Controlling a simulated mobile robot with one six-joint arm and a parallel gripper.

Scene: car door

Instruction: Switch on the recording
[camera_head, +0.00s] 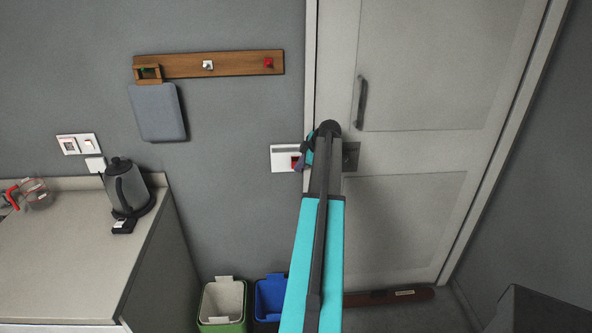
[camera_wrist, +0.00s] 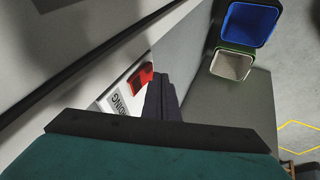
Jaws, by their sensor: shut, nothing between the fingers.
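A white wall plate (camera_head: 281,158) with a red rocker switch (camera_head: 295,162) is on the grey wall just left of the door. In the wrist view the plate (camera_wrist: 118,98) shows partly, with black lettering that ends in "DING", and the red switch (camera_wrist: 141,78) at its far end. My gripper (camera_head: 304,153) is at the plate's right end, beside the red switch and partly covering that end. In the wrist view its shut, empty fingers (camera_wrist: 162,82) are just right of the switch. I cannot tell whether they touch it or which way the switch is set.
The white door (camera_head: 420,220) with a dark handle (camera_head: 362,103) is right of the plate. A wooden rail (camera_head: 225,64) with small switches hangs above left. A kettle (camera_head: 125,187) stands on the counter (camera_head: 65,255). A green bin (camera_head: 222,306) and blue bin (camera_head: 270,298) stand below.

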